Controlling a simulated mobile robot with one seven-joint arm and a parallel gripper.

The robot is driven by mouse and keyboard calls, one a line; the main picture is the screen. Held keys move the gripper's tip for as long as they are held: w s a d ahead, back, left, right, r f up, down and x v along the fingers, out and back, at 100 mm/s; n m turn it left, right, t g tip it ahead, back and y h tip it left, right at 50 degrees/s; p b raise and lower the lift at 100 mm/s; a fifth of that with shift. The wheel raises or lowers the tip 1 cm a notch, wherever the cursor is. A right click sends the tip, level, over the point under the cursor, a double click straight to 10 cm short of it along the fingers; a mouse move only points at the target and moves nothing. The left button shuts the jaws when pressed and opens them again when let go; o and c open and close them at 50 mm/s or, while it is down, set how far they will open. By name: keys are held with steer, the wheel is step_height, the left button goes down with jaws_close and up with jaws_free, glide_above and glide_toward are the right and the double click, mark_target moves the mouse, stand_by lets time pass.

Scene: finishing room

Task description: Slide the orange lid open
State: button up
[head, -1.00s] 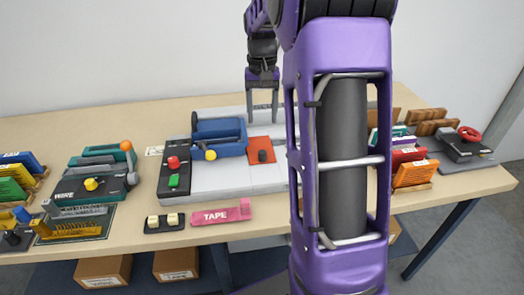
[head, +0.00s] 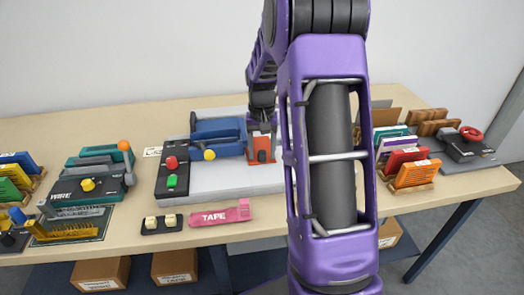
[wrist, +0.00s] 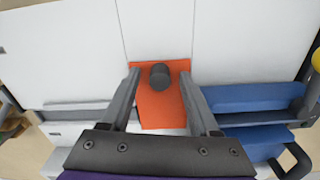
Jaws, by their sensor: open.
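The orange lid (head: 262,145) is a flat square plate on the white and grey machine bed, to the right of the blue unit. It carries a short dark round knob (head: 262,156). In the wrist view the lid (wrist: 162,112) lies below my gripper, with the knob (wrist: 160,76) near its far edge. My gripper (head: 262,138) is open over the lid. In the wrist view its two fingers (wrist: 160,75) stand apart, one to each side of the knob. Whether the fingertips touch the lid cannot be told. My arm hides the right part of the machine.
The blue unit (head: 218,128) with a yellow knob stands close left of the lid. A control box (head: 172,182) with red and green buttons is at the machine's left. A pink tape holder (head: 220,216) lies in front. Coloured cards (head: 415,172) stand at right.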

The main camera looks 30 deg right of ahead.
jaws_close()
stand_by(1.3)
